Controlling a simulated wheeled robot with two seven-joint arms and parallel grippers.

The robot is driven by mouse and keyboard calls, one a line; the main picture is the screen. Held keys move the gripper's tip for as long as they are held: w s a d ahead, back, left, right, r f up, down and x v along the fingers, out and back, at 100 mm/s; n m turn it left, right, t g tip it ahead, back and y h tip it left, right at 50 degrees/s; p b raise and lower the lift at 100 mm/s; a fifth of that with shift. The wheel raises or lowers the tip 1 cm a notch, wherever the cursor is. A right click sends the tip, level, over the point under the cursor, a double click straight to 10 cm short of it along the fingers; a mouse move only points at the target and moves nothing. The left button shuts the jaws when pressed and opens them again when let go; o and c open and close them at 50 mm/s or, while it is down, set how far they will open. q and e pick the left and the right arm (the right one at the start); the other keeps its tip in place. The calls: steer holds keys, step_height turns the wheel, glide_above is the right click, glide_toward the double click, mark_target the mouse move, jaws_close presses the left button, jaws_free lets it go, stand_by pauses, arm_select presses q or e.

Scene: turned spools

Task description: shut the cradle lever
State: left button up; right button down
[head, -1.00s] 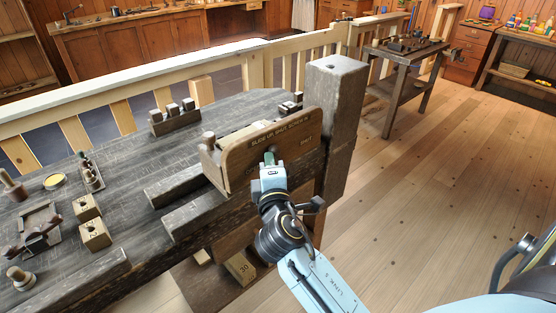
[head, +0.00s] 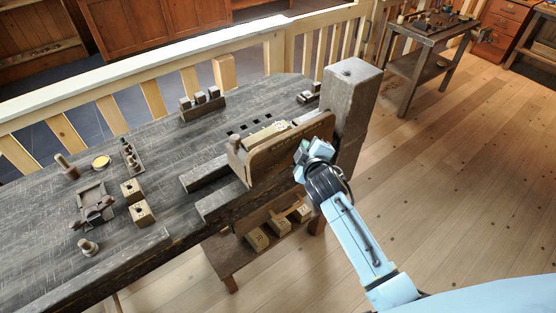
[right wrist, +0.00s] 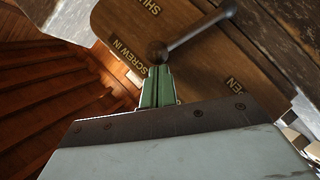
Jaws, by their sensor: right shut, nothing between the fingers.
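In the right wrist view the board (right wrist: 195,60) bears SHUT, SCREW IN and a partly hidden OPEN. In the head view my right gripper (head: 301,150) is at the board's right part and hides the lever.
A thick wooden post (head: 350,90) stands just right of the cradle. Wooden blocks (head: 140,211), a yellow disc (head: 101,162) and a peg rack (head: 202,105) are on the bench (head: 150,150). Numbered blocks (head: 257,238) sit on a shelf below. Open floor lies to the right.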

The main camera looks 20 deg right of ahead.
steer(key=d, duration=0.1)
steer(key=w+d, duration=0.1)
steer(key=d, duration=0.1)
steer(key=shift+d+f+p, duration=0.1)
steer(key=shift+d+p, duration=0.05)
steer(key=shift+p, duration=0.25)
arm_select(q)
steer(key=shift+s+d+r, duration=0.1)
steer(key=shift+d+r, duration=0.2)
steer(key=shift+r, duration=0.45)
steer(key=shift+s, duration=0.1)
arm_select(e)
steer(key=shift+d, duration=0.15)
steer(key=shift+s+a+r+p, duration=0.15)
steer(key=shift+a+r+p, duration=0.1)
steer(key=shift+r+p, duration=0.2)
arm_select(q)
steer(key=r, duration=0.1)
steer(key=r+p, duration=0.2)
steer(key=shift+s+a+r, duration=0.15)
steer(key=shift+s, duration=0.1)
arm_select(e)
steer(key=w+a+r+v, duration=0.1)
steer(key=r+v, duration=0.1)
steer(key=v, duration=1)
steer(key=shift+r, duration=0.2)
